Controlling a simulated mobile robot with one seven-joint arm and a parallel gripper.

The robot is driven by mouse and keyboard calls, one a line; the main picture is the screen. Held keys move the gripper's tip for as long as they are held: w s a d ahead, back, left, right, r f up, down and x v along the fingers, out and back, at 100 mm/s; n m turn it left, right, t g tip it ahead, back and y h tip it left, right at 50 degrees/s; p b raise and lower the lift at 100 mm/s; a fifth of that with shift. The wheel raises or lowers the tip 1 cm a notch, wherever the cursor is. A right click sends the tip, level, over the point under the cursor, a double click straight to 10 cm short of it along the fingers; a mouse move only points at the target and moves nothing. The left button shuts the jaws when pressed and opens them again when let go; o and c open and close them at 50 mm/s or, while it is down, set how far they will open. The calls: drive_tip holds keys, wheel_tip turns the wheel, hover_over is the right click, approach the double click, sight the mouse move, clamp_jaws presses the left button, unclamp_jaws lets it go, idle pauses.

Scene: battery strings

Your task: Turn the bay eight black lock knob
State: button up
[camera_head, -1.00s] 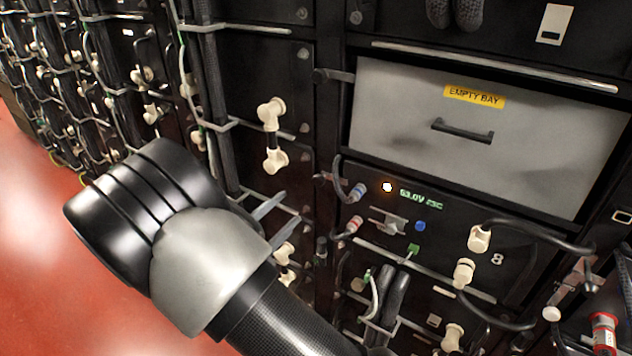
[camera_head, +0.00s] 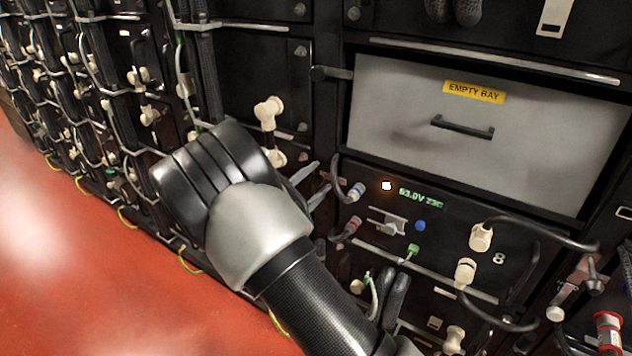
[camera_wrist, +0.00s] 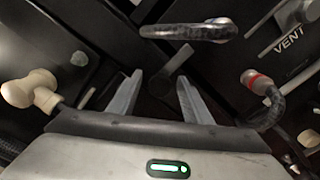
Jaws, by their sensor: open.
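Bay eight (camera_head: 512,262) is the black panel marked 8, with a lit readout, below the grey empty bay. In the wrist view a dark bar-shaped knob (camera_wrist: 174,71), which looks like the black lock knob, stands just beyond and between my fingertips. My gripper (camera_wrist: 161,80) is open, with nothing between its fingers that I can see held. In the head view my gripper (camera_head: 317,180) is at the left edge of bay eight, partly behind my wrist. The knob cannot be made out there. Whether a finger touches it I cannot tell.
A red-ringed cable plug (camera_wrist: 256,82) sits right of my gripper and a black cable loop (camera_wrist: 190,31) lies above. A cream connector (camera_wrist: 30,92) is at left. The empty bay's cover (camera_head: 400,110) is above bay eight. Open red floor (camera_head: 90,250) lies at left.

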drive_tip(key=c, duration=1.1)
drive_tip(key=shift+o, duration=0.2)
drive_tip(key=shift+n, duration=0.3)
drive_tip(key=shift+r+n+p, duration=0.15)
drive_tip(key=shift+n+p, duration=1.05)
drive_tip(key=n+p, duration=0.3)
drive_tip(key=n, duration=0.2)
drive_tip(key=shift+p, duration=0.35)
drive_tip(key=n+p, duration=0.2)
drive_tip(key=n, duration=0.3)
drive_tip(key=shift+p, duration=0.4)
drive_tip(key=n+p, duration=0.2)
drive_tip(key=n, duration=0.2)
drive_tip(key=shift+n, duration=0.4)
drive_tip(key=shift+a, duration=0.1)
